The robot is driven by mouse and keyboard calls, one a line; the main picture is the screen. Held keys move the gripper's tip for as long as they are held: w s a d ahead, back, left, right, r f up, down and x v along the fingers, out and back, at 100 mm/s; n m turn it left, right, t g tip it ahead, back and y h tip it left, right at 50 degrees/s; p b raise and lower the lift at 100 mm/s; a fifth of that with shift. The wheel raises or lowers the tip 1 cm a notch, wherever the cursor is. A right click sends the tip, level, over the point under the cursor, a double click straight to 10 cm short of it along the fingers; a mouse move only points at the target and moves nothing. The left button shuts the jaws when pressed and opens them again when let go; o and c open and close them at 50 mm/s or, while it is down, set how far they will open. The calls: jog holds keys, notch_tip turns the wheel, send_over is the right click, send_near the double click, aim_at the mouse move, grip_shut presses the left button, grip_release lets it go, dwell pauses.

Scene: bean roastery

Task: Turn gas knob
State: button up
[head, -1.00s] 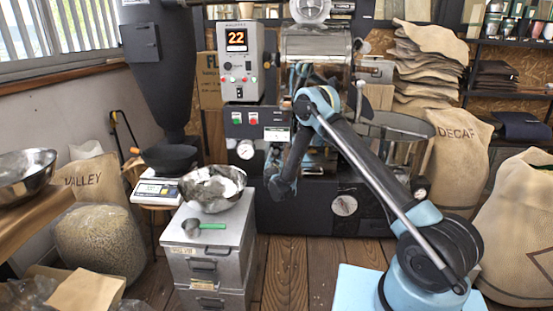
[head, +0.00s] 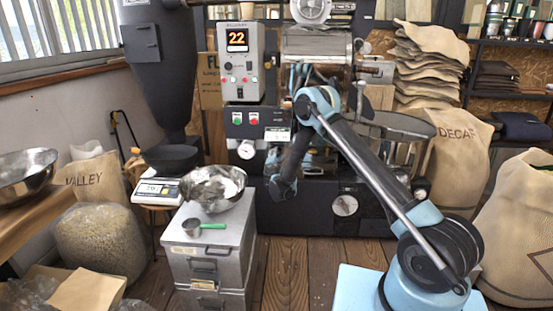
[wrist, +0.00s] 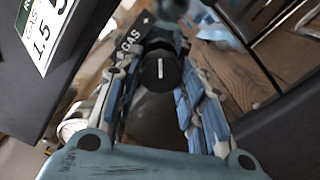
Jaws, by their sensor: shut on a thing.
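The gas knob (wrist: 160,72) is black and round with a pale line on its face. It sits between the fingers of my gripper (wrist: 160,66) in the wrist view, beside a dark label reading GAS (wrist: 131,42). The blue-padded fingers are closed on its sides. The pale line runs roughly up and down in that view. In the head view my arm reaches to the front of the dark roaster (head: 325,205), and its links hide the knob and most of the gripper.
A control box (head: 240,62) with an orange display stands above the roaster's front panel. A steel bowl (head: 213,188) and a green-handled scoop (head: 203,227) sit on a metal cabinet (head: 203,262) left of the arm. A DECAF sack (head: 456,165) stands at right. A white card (wrist: 42,38) is beside the gripper.

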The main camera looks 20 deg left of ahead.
jog(key=shift+d+f+m, duration=0.1)
jog(key=shift+d+m, duration=0.1)
jog(key=shift+m, duration=0.1)
jog(key=o, duration=1)
jog(key=shift+a, duration=0.1)
jog(key=shift+o, duration=0.2)
jog(key=v, duration=1.2)
jog(key=shift+a+f, duration=0.1)
